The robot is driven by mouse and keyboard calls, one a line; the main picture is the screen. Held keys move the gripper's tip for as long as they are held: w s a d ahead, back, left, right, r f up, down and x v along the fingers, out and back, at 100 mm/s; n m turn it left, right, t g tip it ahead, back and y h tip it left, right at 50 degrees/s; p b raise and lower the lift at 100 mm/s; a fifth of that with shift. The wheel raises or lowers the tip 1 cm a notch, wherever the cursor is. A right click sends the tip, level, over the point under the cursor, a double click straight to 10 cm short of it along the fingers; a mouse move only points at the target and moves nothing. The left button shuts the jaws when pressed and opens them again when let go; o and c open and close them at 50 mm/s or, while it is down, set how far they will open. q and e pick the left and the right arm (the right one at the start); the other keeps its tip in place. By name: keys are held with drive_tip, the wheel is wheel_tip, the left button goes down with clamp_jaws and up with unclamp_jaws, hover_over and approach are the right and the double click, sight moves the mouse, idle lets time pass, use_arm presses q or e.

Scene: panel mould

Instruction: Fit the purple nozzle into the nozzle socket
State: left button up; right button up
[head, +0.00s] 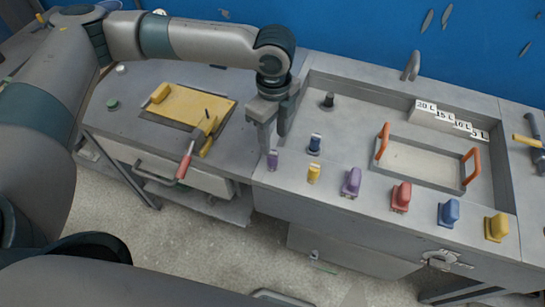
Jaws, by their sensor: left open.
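My left gripper (273,138) is open, fingers pointing down, at the left end of the grey bench's front ledge. A small purple piece with a pale top, likely the purple nozzle (272,161), stands upright just below its fingertips. I cannot tell if they touch it. A larger purple piece (351,182) stands farther right on the ledge. A dark upright fitting (328,101) in the left of the sunken basin may be the nozzle socket; I cannot tell for sure. My right gripper is not in view.
Small blue (315,143) and yellow (313,174) pieces stand right of the gripper. Larger red (401,197), blue (448,212) and yellow (496,228) pieces line the front edge. A tray with orange handles (383,141) lies in the basin. A yellow board (185,104) with tools lies left.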

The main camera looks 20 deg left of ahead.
sight(271, 155)
use_arm(q)
drive_tip(key=shift+f, duration=1.35)
drive_tip(key=shift+p, duration=0.3)
drive_tip(key=shift+s+f, duration=0.1)
drive_tip(key=shift+f, duration=0.2)
drive_tip(key=f+p, duration=0.1)
drive_tip(key=f, duration=0.2)
drive_tip(key=shift+s+a+p, duration=0.2)
drive_tip(key=shift+p, duration=0.2)
drive_tip(key=shift+f, duration=0.8)
drive_tip(key=shift+c, duration=0.4)
clamp_jaws()
